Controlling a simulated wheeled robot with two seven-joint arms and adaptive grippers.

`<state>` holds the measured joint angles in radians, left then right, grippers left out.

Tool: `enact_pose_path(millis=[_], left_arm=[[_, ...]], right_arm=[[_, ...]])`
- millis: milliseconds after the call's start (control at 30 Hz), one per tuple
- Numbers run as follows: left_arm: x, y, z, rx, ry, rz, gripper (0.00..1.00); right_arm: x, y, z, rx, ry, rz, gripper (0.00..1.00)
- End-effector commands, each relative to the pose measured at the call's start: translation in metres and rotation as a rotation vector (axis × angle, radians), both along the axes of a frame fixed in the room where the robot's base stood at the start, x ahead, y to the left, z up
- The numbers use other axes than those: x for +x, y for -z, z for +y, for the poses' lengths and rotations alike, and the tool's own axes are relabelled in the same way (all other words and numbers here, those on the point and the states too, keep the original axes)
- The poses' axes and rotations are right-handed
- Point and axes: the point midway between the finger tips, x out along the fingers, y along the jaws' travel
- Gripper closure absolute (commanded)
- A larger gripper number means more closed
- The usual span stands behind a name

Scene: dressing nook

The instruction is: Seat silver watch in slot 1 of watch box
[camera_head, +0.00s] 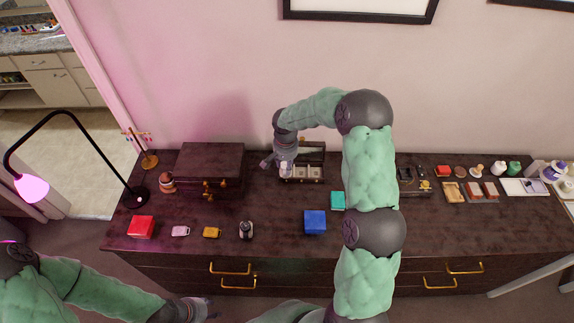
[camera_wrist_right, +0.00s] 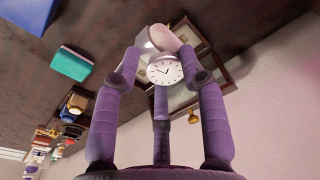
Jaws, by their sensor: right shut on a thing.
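The silver watch (camera_wrist_right: 165,72), with a round white dial, is held between the fingers of my right gripper (camera_wrist_right: 163,72) in the right wrist view. In the head view my right gripper (camera_head: 284,164) is at the left end of the watch box (camera_head: 321,159), over or just in front of it; its height above the box is unclear. The box is dark with its lid open, and pale compartments show to the right of the gripper. The leftmost part is hidden by the gripper. It also shows behind the watch in the right wrist view (camera_wrist_right: 180,98). My left gripper (camera_head: 200,308) is low, before the dresser.
A dark jewelry chest (camera_head: 212,158) stands left of the watch box. A teal box (camera_head: 338,200), a blue box (camera_head: 315,221), a red box (camera_head: 141,226) and a dark-strapped watch (camera_head: 246,230) lie nearer the front. Several small items fill the right side. A lamp (camera_head: 137,197) stands far left.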

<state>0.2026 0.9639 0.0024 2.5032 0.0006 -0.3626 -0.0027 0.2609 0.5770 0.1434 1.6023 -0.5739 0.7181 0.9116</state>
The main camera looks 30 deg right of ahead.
Motion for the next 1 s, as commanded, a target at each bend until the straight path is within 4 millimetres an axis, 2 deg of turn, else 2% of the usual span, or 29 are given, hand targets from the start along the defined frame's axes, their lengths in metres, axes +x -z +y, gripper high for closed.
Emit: enact_pose_path(millis=[100, 433, 767, 1000], left_arm=[[0.000, -0.001, 0.000, 0.000, 0.000, 0.000, 0.60], [0.000, 0.001, 0.000, 0.000, 0.000, 0.000, 0.60], [0.000, 0.001, 0.000, 0.000, 0.000, 0.000, 0.60], [0.000, 0.001, 0.000, 0.000, 0.000, 0.000, 0.60]], right_arm=[[0.017, 0.010, -0.011, 0.000, 0.001, 0.001, 0.93], [0.048, 0.054, -0.032, 0.000, 0.000, 0.001, 0.93], [0.059, 0.068, -0.038, 0.000, -0.001, 0.000, 0.93], [0.059, 0.098, -0.039, 0.001, -0.002, 0.002, 0.93]])
